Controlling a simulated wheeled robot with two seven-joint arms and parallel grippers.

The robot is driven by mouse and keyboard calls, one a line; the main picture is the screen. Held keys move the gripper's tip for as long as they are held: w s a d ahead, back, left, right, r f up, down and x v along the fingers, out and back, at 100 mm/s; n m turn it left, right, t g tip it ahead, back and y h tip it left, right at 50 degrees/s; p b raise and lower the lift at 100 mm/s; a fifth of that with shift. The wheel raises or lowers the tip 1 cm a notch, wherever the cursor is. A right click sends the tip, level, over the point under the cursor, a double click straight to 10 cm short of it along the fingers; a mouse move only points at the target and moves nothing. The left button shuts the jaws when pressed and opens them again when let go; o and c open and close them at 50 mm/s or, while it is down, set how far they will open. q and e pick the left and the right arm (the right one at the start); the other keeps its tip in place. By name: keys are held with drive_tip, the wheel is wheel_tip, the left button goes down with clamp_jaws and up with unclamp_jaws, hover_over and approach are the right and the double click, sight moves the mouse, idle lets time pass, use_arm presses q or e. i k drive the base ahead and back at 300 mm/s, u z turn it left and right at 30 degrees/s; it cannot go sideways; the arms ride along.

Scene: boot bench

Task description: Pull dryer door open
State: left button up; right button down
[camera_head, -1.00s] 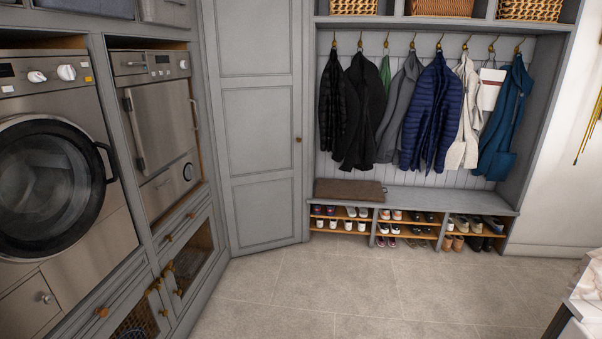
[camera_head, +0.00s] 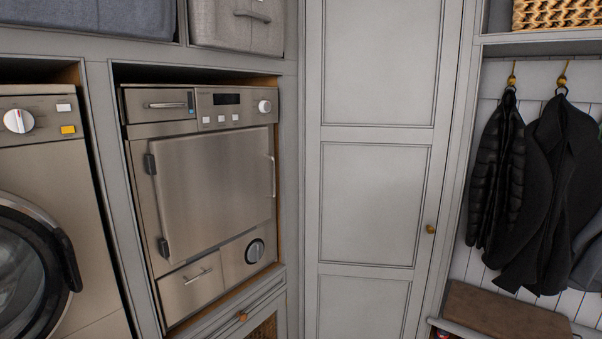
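The dryer (camera_head: 203,190) is a stainless steel machine set in a grey cabinet, left of centre. Its square door (camera_head: 212,185) is shut, with dark hinges on the left edge. A thin vertical handle (camera_head: 273,177) is on the door's right edge. A control panel with a small display and a white knob is above the door. A small drawer (camera_head: 190,283) and a round dial (camera_head: 256,251) are below it. Neither of my grippers shows in the view.
A front-loading washer (camera_head: 40,220) with a round door stands at the left. A tall grey cabinet door (camera_head: 372,190) is right of the dryer. Dark coats (camera_head: 545,190) hang at the right above a brown cushion (camera_head: 505,313). Fabric bins (camera_head: 237,25) sit on the shelf above.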

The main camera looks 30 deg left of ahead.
sight(212, 187)
drive_tip(key=u, duration=0.1)
drive_tip(key=i, duration=1.3)
drive_tip(key=u, duration=0.1)
